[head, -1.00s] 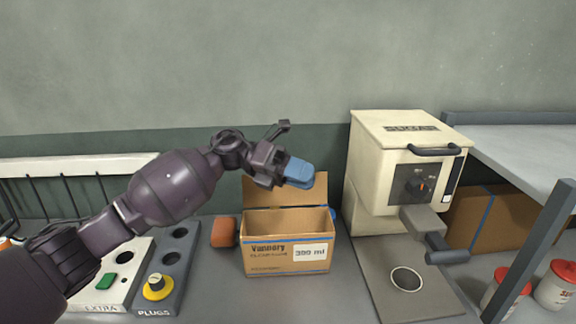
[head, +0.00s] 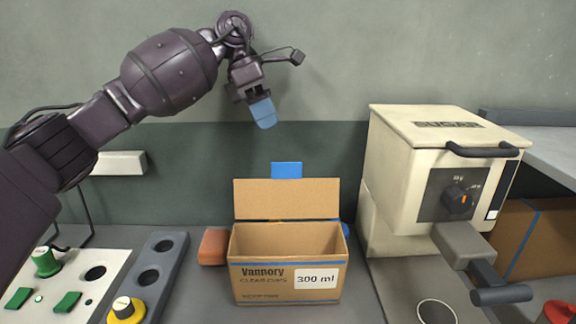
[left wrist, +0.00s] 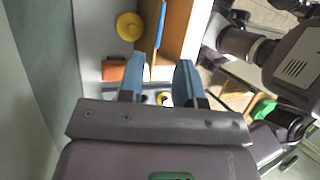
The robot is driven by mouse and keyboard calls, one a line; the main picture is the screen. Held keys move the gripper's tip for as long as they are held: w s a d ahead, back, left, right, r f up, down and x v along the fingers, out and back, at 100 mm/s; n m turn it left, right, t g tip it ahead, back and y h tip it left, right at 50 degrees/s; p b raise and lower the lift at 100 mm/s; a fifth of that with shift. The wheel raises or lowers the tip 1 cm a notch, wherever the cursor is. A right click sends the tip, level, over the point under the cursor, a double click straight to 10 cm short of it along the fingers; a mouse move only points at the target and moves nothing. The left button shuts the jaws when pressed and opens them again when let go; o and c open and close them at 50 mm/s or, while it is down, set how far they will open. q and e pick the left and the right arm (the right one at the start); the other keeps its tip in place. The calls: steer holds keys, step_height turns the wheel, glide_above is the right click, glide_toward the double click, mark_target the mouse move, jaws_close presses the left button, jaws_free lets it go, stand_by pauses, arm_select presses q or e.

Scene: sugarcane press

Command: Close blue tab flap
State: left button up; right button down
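The open cardboard box (head: 258,284), marked 300 ml, stands on the counter and looks empty. Its brown flap (head: 286,198) stands up along the back edge, with the blue tab (head: 286,170) sticking up from its top. My left gripper (head: 264,122) is above and slightly left of the tab, blue fingertips pointing down, touching nothing. In the left wrist view its two fingers (left wrist: 160,82) are apart with nothing between them. The blue tab (left wrist: 160,25) and brown flap (left wrist: 177,32) show beyond the fingers there.
An orange block (head: 213,246) sits left of the box. The cream sugar press (head: 400,160) stands close on the right. Control panels with knobs (head: 127,307) are at the front left. The wall is behind; the air above the box is free.

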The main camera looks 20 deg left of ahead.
mark_target(287, 165)
arm_select(q)
steer(key=x, duration=0.9)
steer(key=shift+d+f+b, duration=0.15)
steer(key=shift+f+b, duration=0.15)
steer(key=shift+b, duration=0.1)
jaws_close()
